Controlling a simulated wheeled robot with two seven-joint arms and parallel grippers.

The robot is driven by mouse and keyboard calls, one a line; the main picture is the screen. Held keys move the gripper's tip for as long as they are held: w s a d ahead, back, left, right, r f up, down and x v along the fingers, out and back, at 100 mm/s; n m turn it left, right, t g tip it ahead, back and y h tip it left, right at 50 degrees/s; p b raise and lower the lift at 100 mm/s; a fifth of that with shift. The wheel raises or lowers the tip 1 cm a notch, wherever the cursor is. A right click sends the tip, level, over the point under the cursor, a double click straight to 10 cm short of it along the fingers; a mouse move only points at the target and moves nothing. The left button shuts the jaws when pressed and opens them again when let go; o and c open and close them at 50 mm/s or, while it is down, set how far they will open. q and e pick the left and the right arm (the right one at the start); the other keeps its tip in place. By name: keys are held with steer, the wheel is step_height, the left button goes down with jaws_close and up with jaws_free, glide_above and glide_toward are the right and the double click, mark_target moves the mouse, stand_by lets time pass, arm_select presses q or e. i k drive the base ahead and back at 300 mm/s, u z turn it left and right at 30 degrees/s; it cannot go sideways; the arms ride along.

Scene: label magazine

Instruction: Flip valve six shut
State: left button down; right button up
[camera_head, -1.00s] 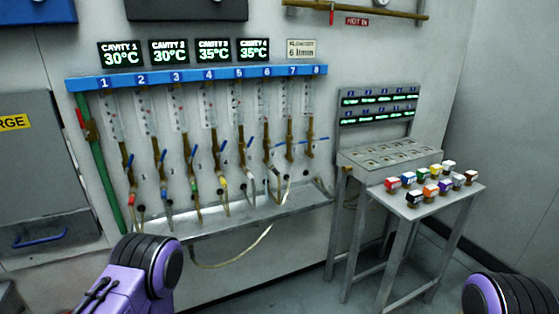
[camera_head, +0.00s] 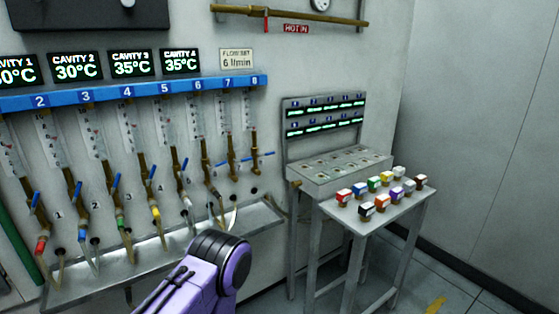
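Valve six (camera_head: 206,158) is a brass piece below the glass tube under number 6 on the blue manifold rail (camera_head: 105,94). Small blue levers mark the valves in this row. Near valve six, a blue lever lies roughly level, but I cannot tell for sure whether it belongs to six or seven. Valve seven (camera_head: 231,155) and valve eight (camera_head: 254,148) stand to its right, and valve five (camera_head: 175,158) to its left. A purple link of my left arm rises at the bottom, below and in front of the valves. Neither gripper shows.
A metal trough (camera_head: 150,252) juts out under the valves, with hoses hanging there. To the right, a small table (camera_head: 385,215) holds several coloured blocks, beside a sloped panel (camera_head: 335,170) with displays. Floor is clear at the lower right.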

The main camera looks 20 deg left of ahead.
mark_target(222, 163)
steer(key=z, duration=0.35)
steer(key=i, duration=0.85)
steer(key=u, duration=0.65)
steer(key=i, duration=0.65)
steer(key=u, duration=0.65)
